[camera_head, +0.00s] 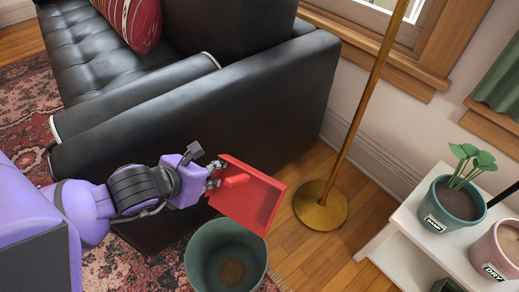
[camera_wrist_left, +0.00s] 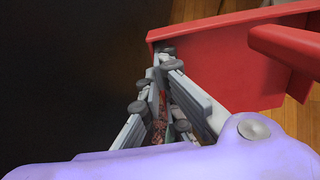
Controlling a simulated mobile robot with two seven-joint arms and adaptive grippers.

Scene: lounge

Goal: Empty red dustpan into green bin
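The red dustpan (camera_head: 263,200) is tilted in the air beside the sofa, its lower edge by the bin's rim. My left gripper (camera_head: 213,178) is at its left edge, with the fingertips close together on it. In the left wrist view the fingers (camera_wrist_left: 165,65) meet at the dustpan's wall (camera_wrist_left: 215,60); a red bar sticks out at right. No debris shows on the pan's visible face. The green bin (camera_head: 197,262) stands upright below, with a brown heap (camera_head: 232,272) inside. My right gripper is not in view.
A black leather sofa (camera_head: 270,110) stands close behind my left arm. A brass lamp base (camera_head: 320,206) with its pole is right of the dustpan. A white shelf (camera_head: 425,245) with potted plants (camera_head: 453,205) stands at right. Bare wood floor lies between.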

